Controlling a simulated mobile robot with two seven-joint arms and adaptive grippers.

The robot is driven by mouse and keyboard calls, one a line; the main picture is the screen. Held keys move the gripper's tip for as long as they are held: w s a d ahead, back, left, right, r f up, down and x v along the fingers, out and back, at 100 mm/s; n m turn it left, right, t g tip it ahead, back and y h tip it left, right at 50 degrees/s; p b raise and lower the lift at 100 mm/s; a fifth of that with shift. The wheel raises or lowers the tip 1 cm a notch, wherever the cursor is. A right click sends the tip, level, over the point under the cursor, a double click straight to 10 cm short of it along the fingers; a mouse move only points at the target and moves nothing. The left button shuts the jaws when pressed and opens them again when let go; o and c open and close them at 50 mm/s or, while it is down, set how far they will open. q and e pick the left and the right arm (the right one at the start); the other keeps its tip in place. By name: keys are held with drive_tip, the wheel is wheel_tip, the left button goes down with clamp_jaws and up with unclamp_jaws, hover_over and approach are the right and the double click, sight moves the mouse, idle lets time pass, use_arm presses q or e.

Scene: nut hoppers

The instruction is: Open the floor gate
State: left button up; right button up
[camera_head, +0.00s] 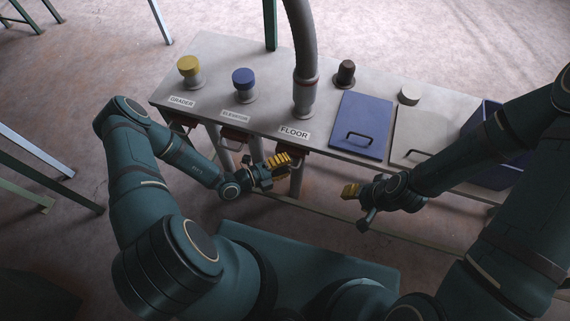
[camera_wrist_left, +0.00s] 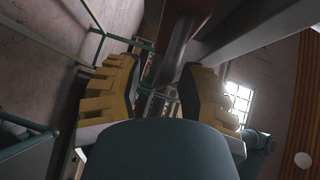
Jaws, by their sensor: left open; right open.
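The FLOOR label (camera_head: 294,133) is at the table's front edge, below a thick grey hose with a metal end. Under that edge is a reddish-brown gate part (camera_head: 303,152), partly hidden by my left gripper. My left gripper (camera_head: 282,165) is open, with yellow fingers, just below and in front of the edge near this part. My right gripper (camera_head: 349,191) is open and empty, in front of the table, farther right.
The grey table (camera_head: 215,65) also has GRADER (camera_head: 182,102) and ELEVATOR (camera_head: 235,116) labels, with yellow (camera_head: 188,66) and blue (camera_head: 243,77) capped spouts. A blue lid (camera_head: 361,122) and grey lid (camera_head: 422,135) have handles. A blue bin (camera_head: 487,114) is at the right.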

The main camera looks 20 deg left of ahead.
use_arm(q)
clamp_jaws()
drive_tip(key=s+p, duration=0.1)
drive_tip(key=s, duration=0.6)
unclamp_jaws()
drive_tip(key=shift+w, duration=0.1)
drive_tip(key=shift+a, duration=0.15)
drive_tip(key=v, duration=1.2)
